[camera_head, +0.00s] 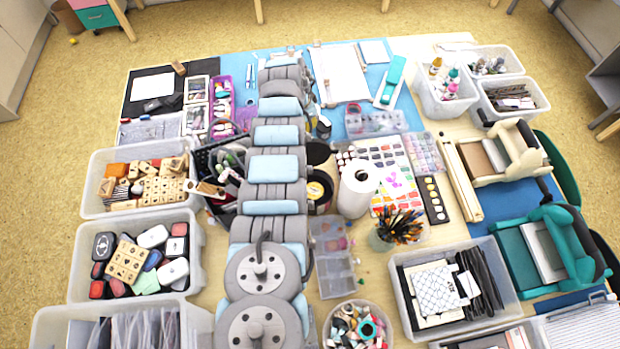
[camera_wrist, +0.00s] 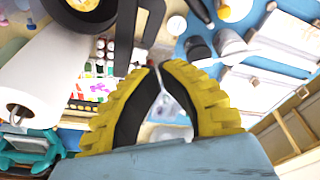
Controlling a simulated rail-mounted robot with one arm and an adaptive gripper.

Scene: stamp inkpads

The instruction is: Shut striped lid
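No striped lid can be made out for certain in either view. Inkpads and stamps, with white, black, red, blue and green cases, fill a clear bin (camera_head: 195,238) at the left in the head view. My gripper (camera_wrist: 159,68) shows in the wrist view, with yellow ribbed, black-lined fingers. Its fingertips come together with only a thin gap, and nothing is visibly held. In the head view my arm runs up the middle of the table and hides part of it, and my gripper cannot be made out there.
A paper towel roll (camera_head: 358,188) and a brush cup (camera_head: 380,240) stand right of my arm; the roll (camera_wrist: 35,75) also shows in the wrist view. A bin of wooden stamps (camera_head: 95,185) is at the left. The table is crowded, with little free room.

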